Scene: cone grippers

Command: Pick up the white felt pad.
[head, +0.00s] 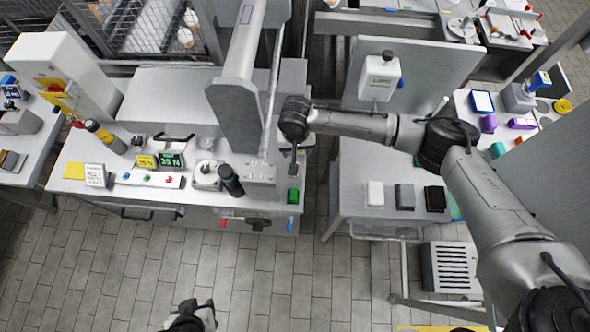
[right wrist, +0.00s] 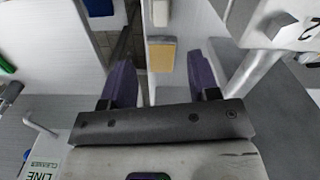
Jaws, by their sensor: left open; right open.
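The white felt pad (head: 375,193) lies near the front edge of the right-hand workbench in the head view, left of a dark grey pad (head: 404,197) and a black pad (head: 435,199). My right gripper (head: 294,168) is left of the pad and apart from it, over the gap side of the left bench. In the right wrist view its two purple fingers (right wrist: 163,80) are spread with nothing held. My left gripper (head: 190,312) is open, low over the floor at the bottom, far from the pad.
A line cleaner bottle (head: 380,78) stands behind the pads. A tan block (right wrist: 161,55) shows between my right fingers' lines. A floor gap separates the benches.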

